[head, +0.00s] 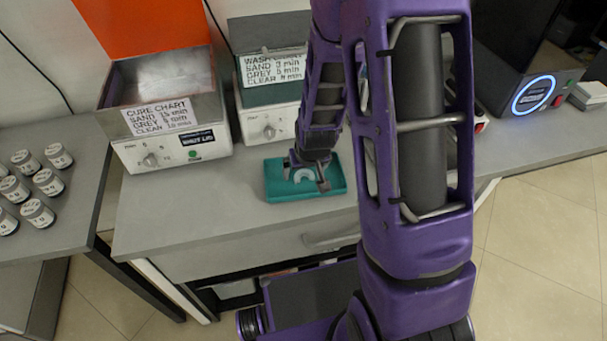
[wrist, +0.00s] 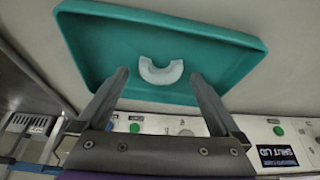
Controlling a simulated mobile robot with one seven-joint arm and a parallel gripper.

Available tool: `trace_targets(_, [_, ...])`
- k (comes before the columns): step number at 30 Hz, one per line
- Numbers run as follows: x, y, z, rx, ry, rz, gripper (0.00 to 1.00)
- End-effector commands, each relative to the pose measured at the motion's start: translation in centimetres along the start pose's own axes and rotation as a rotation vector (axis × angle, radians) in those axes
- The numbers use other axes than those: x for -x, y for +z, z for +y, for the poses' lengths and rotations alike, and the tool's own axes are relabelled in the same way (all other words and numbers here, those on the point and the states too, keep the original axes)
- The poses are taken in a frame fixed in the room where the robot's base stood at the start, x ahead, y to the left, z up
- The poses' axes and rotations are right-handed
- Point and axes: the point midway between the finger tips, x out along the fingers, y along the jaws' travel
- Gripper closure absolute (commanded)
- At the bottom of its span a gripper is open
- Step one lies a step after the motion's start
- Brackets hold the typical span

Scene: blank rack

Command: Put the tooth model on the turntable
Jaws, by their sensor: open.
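The tooth model (wrist: 161,79) is a small white horseshoe-shaped piece lying flat in a teal tray (wrist: 232,60). In the head view the tooth model (head: 304,173) shows partly behind my gripper (head: 308,178), inside the tray (head: 335,190). In the wrist view my gripper (wrist: 159,77) is open and empty, with one finger on each side of the tooth model in the picture. I cannot tell the exact height above it. No turntable is clearly visible; the inside of the cure box (head: 182,133) with its raised orange lid (head: 140,25) is bright and hard to make out.
A wash unit (head: 270,123) stands behind the tray, right of the cure box. Several labelled jars (head: 38,213) stand on a separate table at left. A dark machine with a blue-lit ring (head: 533,95) stands at right. The counter (head: 165,215) is clear in front of the cure box.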

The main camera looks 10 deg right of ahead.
Motion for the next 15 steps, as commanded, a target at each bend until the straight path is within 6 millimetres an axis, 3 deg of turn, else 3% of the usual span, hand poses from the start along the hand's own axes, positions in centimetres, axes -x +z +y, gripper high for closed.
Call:
trace_targets(5, [0.04, -0.03, 0.0, 0.0, 0.0, 0.0, 0.04])
trace_targets(15, [0.05, -0.02, 0.01, 0.0, 0.0, 0.0, 0.65])
